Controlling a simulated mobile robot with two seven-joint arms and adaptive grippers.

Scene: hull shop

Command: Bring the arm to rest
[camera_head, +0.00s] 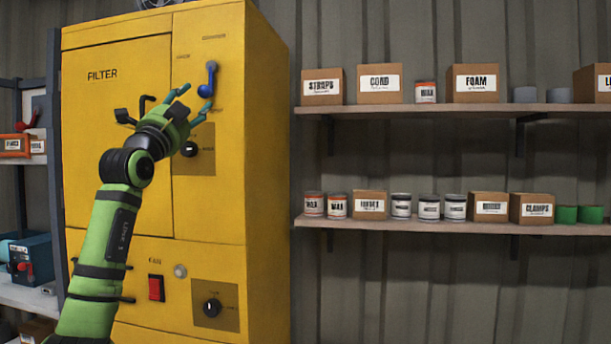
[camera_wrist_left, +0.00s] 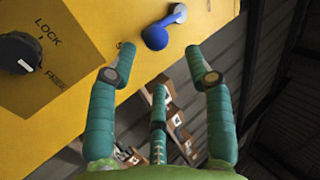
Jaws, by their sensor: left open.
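My left arm (camera_head: 98,262) is green and black and reaches up in front of the yellow filter cabinet (camera_head: 115,210). My left gripper (camera_head: 192,103) is open beside the blue-handled lever (camera_head: 210,80) on the cabinet's upper right panel. In the left wrist view the gripper's fingers (camera_wrist_left: 158,75) are spread with nothing between them. The lever's blue knob (camera_wrist_left: 155,38) lies beyond the fingertips, apart from them as far as I can tell. My right gripper is not in view.
A black lock knob (camera_head: 190,149) sits below the lever. A red fan switch (camera_head: 156,288) and another black knob (camera_head: 212,308) are lower on the cabinet. Shelves (camera_head: 450,108) with boxes and cans stand to the right. A blue toolbox (camera_head: 30,258) is on the left shelf.

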